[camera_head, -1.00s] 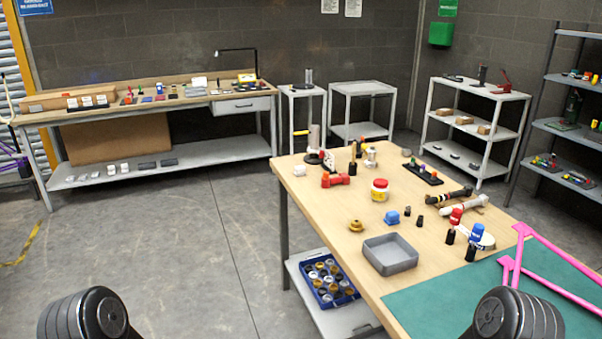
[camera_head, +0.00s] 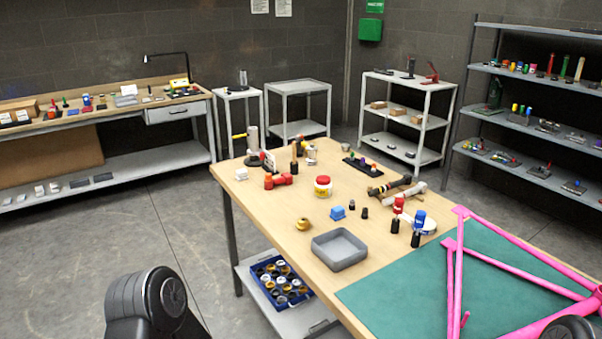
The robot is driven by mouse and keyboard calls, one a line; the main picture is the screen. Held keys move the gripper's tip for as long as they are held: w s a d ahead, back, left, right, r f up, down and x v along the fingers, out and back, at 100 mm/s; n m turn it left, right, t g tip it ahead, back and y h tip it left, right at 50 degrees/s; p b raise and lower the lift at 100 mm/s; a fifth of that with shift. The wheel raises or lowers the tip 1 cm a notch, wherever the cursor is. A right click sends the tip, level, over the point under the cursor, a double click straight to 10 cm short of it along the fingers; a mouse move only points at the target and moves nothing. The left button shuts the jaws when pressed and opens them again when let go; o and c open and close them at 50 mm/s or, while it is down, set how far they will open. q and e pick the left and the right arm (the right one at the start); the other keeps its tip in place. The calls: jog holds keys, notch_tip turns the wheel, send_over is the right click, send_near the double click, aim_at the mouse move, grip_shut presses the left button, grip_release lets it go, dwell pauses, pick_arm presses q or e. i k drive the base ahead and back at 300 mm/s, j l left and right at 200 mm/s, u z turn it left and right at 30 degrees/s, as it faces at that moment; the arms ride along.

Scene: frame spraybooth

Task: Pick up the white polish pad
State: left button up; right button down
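I cannot tell for sure which thing is the white polish pad. A small white block (camera_head: 242,174) lies at the left edge of the wooden table (camera_head: 270,215). A flat white round thing (camera_head: 428,227) lies near the table's right side, partly hidden behind a blue-capped bottle (camera_head: 418,222) and a red-capped bottle (camera_head: 397,210). Dark rounded parts of my arms show at the bottom left and bottom right corner. Neither gripper's fingers show.
A grey tray (camera_head: 339,258) stands near the green mat (camera_head: 400,290), which bears a pink frame (camera_head: 458,265). A red-lidded jar (camera_head: 323,186) and other small items stand mid-table. A blue crate (camera_head: 281,283) sits on the lower shelf. Open floor lies left of the table.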

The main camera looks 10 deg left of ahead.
aim_at(242, 174)
jog(key=i+j+z, duration=0.15)
jog(key=j+z, duration=0.2)
jog(key=i+j+z, duration=0.15)
jog(key=j+z, duration=0.6)
jog(key=i+j+z, duration=0.1)
jog(key=j+z, duration=0.15)
jog(key=j, duration=1.35)
jog(key=k+j+z, duration=0.1)
jog(key=j+z, duration=0.15)
jog(key=j, duration=1.3)
